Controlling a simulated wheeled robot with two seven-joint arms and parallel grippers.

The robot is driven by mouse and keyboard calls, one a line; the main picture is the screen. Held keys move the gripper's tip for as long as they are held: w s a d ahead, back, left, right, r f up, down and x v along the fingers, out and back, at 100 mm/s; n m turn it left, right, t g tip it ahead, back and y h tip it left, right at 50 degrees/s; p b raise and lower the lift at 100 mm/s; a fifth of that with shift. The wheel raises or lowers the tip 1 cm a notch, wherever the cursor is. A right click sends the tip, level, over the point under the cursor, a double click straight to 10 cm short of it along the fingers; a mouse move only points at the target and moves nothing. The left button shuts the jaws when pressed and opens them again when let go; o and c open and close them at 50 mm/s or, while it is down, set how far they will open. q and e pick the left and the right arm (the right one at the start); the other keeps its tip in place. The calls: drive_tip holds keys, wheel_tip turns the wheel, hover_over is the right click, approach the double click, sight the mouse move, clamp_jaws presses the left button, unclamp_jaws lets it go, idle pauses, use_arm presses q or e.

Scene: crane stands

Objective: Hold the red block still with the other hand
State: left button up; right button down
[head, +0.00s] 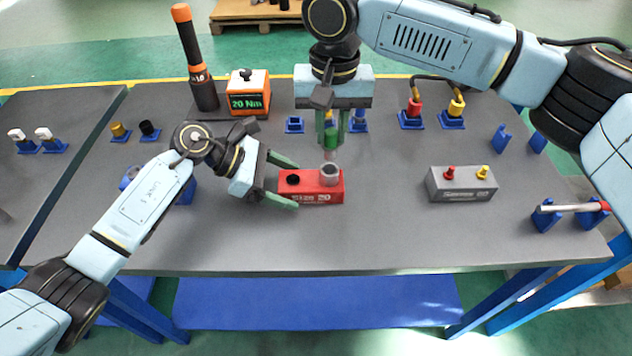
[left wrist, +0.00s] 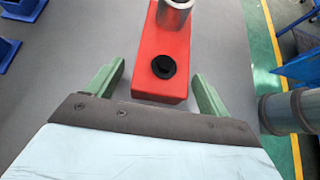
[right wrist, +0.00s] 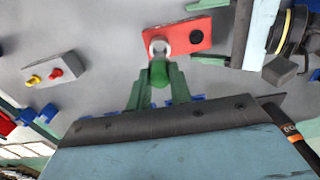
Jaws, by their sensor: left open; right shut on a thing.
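The red block (head: 312,197) labelled "Size 20" lies on the grey table, with a black round hole (left wrist: 163,66) near its left end. A silver sleeve (head: 329,174) stands at its right end; it also shows in the left wrist view (left wrist: 175,14). My left gripper (head: 296,184) is open, its fingers on either side of the block's left end, with gaps visible in the left wrist view. My right gripper (right wrist: 159,88) is shut on a green cylinder (right wrist: 159,73) above the sleeve. I cannot tell whether cylinder and sleeve touch.
A grey block (head: 461,186) with red and yellow plugs stands to the right. A torque tester (head: 248,95) reading "20 Nm" and an orange-topped tool (head: 192,57) stand at the back left. Blue holders (head: 451,120) line the back. The table's front middle is clear.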

use_arm(q)
drive_tip(key=shift+a, duration=0.1)
drive_tip(key=v, duration=1.2)
